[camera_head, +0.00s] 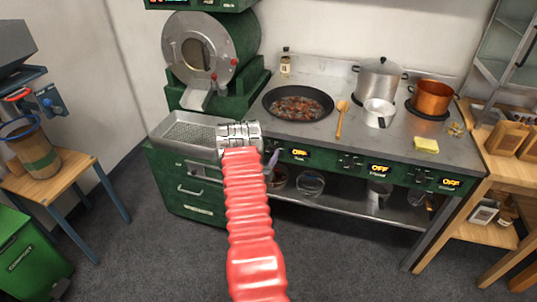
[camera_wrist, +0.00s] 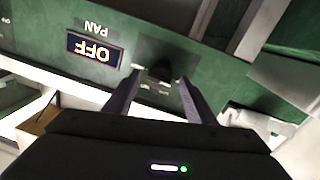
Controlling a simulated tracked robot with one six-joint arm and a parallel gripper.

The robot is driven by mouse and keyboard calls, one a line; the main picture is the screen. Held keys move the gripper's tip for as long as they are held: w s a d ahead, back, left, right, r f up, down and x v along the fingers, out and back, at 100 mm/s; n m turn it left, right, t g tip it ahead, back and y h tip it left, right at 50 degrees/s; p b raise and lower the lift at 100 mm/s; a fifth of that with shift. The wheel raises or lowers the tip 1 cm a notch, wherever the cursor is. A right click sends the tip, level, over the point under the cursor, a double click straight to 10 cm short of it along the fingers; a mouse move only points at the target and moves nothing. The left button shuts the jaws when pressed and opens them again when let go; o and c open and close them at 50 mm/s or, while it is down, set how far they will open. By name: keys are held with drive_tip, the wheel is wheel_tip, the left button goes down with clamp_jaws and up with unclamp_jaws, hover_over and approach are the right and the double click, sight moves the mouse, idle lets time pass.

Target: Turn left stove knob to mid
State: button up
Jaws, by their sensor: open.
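The left stove knob (camera_wrist: 158,72) is a small dark knob on the green panel. In the wrist view it sits beside a display (camera_wrist: 93,50) reading "OFF" under the label PAN, both upside down. My gripper (camera_wrist: 159,80) is open, with its two dark fingers on either side of the knob. I cannot tell whether they touch it. In the head view my red arm ends at the left part of the stove front, and only a finger of my gripper (camera_head: 273,158) shows there. The left display (camera_head: 300,154) also reads OFF in that view; my wrist hides the left knob.
A pan of chestnuts (camera_head: 297,104), a wooden spoon (camera_head: 341,120), pots and a yellow sponge (camera_head: 426,145) are on the stove top. The middle display (camera_head: 379,169) and right display (camera_head: 450,182) read OFF. Glass bowls (camera_head: 310,183) stand on the shelf below.

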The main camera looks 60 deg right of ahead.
drive_tip(key=shift+d, duration=0.55)
drive_tip(key=shift+c, duration=0.5)
drive_tip(key=shift+w, duration=0.1)
drive_tip(key=c, duration=0.9)
